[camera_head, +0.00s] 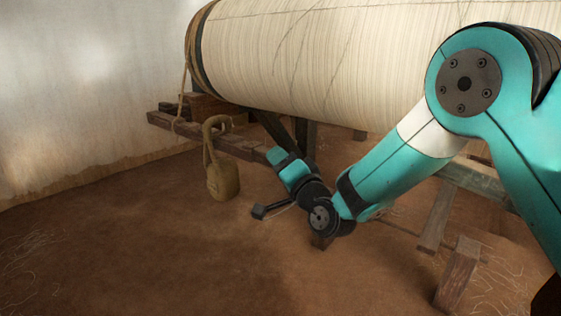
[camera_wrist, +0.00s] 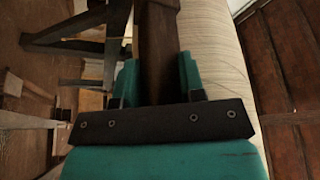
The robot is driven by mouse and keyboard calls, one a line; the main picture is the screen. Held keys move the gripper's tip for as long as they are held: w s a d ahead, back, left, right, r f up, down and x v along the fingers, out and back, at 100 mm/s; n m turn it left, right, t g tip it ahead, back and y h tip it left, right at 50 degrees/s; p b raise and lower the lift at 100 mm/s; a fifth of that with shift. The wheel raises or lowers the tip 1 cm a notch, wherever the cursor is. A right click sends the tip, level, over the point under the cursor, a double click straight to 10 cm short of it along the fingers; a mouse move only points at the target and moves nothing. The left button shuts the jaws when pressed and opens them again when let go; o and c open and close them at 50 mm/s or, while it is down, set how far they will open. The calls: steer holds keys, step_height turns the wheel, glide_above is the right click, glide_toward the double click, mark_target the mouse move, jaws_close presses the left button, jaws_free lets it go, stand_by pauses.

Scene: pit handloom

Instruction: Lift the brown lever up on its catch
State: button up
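The brown lever (camera_wrist: 158,55) is a dark wooden bar that runs up the middle of the wrist view, from my palm plate to the top edge. My gripper (camera_wrist: 158,75) has one teal finger on each side of it. Both fingers lie flush against its sides, with no clear gap. In the head view my gripper (camera_head: 281,160) is low under the big roll, at the lower end of a dark slanting bar (camera_head: 268,125). The lever's catch cannot be made out.
The pale thread roll (camera_head: 310,60) hangs above my gripper. To the left, a wooden beam (camera_head: 215,143) sticks out, and an olive weight (camera_head: 223,182) hangs by a thick rope loop. Wooden posts (camera_head: 457,272) stand at the right. The earth floor at front left is clear.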

jaws_close()
steer(key=shift+n+g+h, duration=0.3)
steer(key=shift+g+h, duration=0.1)
steer(key=shift+g, duration=0.1)
steer(key=r+p, duration=0.4)
steer(key=p, duration=0.2)
steer(key=r+p, duration=0.4)
steer(key=p, duration=0.3)
steer(key=shift+w+a, duration=0.15)
steer(key=shift+a, duration=0.05)
steer(key=shift+f, duration=0.3)
steer(key=o, duration=0.5)
jaws_free()
steer(key=shift+o, duration=0.2)
